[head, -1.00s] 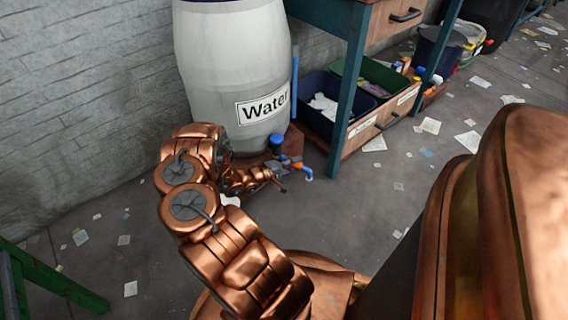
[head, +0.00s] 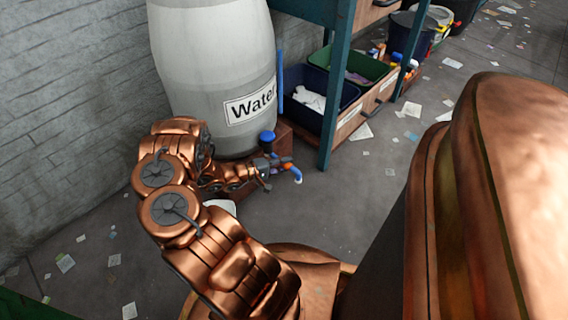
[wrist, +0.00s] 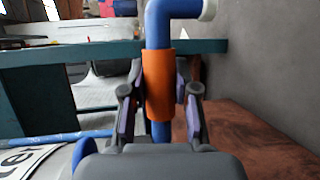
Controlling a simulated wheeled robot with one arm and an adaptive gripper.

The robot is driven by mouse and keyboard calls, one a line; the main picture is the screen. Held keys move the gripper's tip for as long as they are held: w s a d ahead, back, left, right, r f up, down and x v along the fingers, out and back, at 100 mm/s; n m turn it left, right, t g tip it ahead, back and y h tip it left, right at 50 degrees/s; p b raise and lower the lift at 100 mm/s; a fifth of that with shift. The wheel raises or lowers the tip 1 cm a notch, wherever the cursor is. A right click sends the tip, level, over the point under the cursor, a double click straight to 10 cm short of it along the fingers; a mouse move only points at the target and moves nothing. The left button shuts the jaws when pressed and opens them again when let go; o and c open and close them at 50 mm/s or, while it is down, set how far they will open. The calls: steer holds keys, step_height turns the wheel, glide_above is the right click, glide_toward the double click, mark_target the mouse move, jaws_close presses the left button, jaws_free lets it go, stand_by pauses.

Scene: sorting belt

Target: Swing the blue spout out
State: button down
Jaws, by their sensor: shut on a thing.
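The blue spout (head: 297,175) with its orange sleeve (head: 287,161) sticks out low in front of the white water barrel (head: 215,75). In the wrist view the spout (wrist: 158,25) runs up between my fingers and bends right to a white end. My gripper (wrist: 160,92) is shut around the orange sleeve (wrist: 158,70), one finger on each side. In the head view my gripper (head: 266,172) is beside the spout, partly hidden by my arm. A blue knob (head: 266,137) stands above it. The joint to the barrel is mostly hidden.
A teal-legged workbench (head: 338,90) stands right of the barrel, with a dark blue bin (head: 347,93) and a green bin (head: 376,70) beneath. A brick wall (head: 70,110) is on the left. Paper scraps lie on the open floor (head: 350,205).

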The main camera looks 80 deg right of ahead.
steer(key=c, duration=0.8)
jaws_free()
steer(key=shift+d, duration=0.1)
steer(key=shift+c, duration=0.2)
steer(key=v, duration=1.2)
